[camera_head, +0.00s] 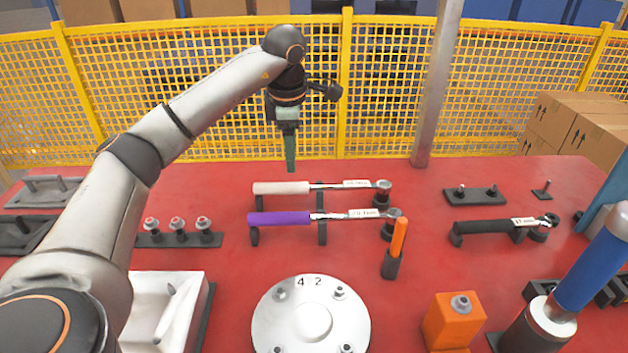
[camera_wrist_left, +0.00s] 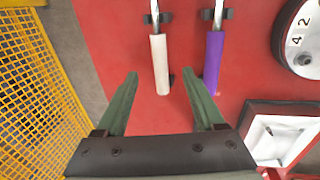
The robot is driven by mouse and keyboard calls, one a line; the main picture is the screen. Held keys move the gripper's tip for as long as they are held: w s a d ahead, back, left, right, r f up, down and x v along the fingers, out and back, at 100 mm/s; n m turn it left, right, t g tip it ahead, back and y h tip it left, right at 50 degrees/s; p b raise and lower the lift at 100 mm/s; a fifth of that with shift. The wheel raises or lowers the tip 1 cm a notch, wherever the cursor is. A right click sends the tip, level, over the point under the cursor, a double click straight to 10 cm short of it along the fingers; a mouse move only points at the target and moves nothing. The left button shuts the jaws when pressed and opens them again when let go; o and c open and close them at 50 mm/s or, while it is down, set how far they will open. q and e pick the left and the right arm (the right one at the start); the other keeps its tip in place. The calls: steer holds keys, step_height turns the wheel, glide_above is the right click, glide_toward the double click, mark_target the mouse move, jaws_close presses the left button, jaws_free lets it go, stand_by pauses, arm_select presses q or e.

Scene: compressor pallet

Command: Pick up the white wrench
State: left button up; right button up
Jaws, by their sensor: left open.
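The white wrench (camera_head: 281,188) lies level on a black stand at the back of the red table, its white handle at the left and its metal head at the right. Just in front of it, the purple wrench (camera_head: 280,218) lies parallel on black supports. My left gripper (camera_head: 291,165) hangs above the table, pointing down, just behind the white handle. In the left wrist view its green fingers (camera_wrist_left: 160,80) are spread apart with nothing between them. There the white handle (camera_wrist_left: 160,62) shows beyond the gap between the fingertips, and the purple handle (camera_wrist_left: 213,60) is to its right. My right gripper is not in view.
A round white plate (camera_head: 310,325) sits at the front middle. An orange-handled tool (camera_head: 399,238) stands upright right of the purple wrench. A black-handled wrench (camera_head: 485,227) lies at the right. A white tray (camera_head: 185,310) is at front left. A yellow mesh fence (camera_head: 390,95) stands behind the table.

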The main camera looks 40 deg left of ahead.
mark_target(291, 184)
arm_select(q)
steer(key=f, duration=0.4)
steer(key=f+b, duration=0.1)
steer(key=f, duration=0.1)
steer(key=shift+w+a+f, duration=0.2)
steer(key=shift+w+a, duration=0.15)
steer(key=shift+a, duration=0.05)
steer(key=f, duration=0.3)
steer(key=w+a+f+b, duration=0.1)
steer(key=f, duration=0.1)
steer(key=shift+f, duration=0.35)
jaws_close()
steer(key=shift+r, duration=0.1)
